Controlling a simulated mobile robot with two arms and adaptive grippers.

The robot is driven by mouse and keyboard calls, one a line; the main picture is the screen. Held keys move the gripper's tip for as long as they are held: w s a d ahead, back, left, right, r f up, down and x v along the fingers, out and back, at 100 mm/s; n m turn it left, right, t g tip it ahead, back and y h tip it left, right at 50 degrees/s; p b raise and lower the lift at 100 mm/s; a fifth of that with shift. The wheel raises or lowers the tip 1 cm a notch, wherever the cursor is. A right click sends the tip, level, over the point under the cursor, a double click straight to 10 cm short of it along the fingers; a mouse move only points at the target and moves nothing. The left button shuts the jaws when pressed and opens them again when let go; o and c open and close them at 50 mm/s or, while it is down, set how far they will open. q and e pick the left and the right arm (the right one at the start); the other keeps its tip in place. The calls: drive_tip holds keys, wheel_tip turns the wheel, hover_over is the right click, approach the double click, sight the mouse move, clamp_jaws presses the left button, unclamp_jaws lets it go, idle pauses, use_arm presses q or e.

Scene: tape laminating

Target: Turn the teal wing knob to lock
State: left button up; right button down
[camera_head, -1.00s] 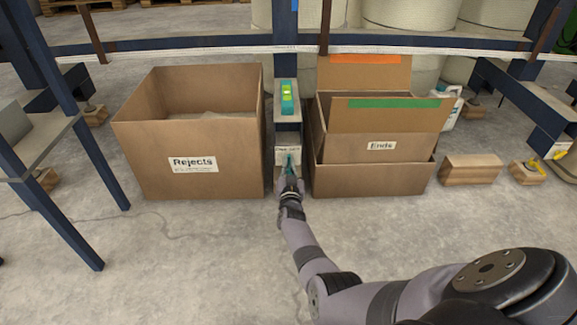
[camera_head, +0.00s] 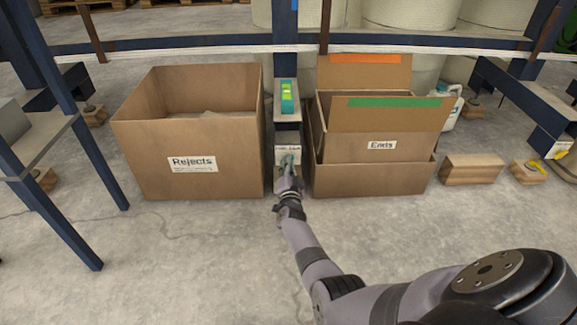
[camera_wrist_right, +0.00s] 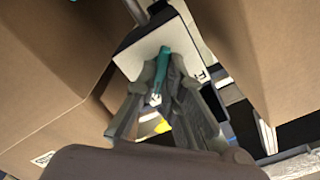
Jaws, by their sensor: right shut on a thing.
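The teal wing knob (camera_wrist_right: 163,66) sits on the front of a small pale housing (camera_wrist_right: 138,52) with a printed label. In the right wrist view the knob stands between the two fingers of my right gripper (camera_wrist_right: 167,78), which is shut on it. In the head view my right gripper (camera_head: 289,160) reaches the labelled front of the housing (camera_head: 282,150), and its fingers cover most of the knob. My left gripper is not in view.
A "Rejects" carton (camera_head: 230,165) stands close on the left and an "Ends" carton (camera_head: 345,180) close on the right, leaving a narrow gap for my arm. A teal level with a green vial (camera_head: 287,103) lies on top of the post. Concrete floor in front is clear.

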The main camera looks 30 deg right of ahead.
idle(0.4)
drive_tip(key=c, duration=1.7)
unclamp_jaws()
wheel_tip(320, 180, up, 10)
drive_tip(key=shift+f, duration=0.1)
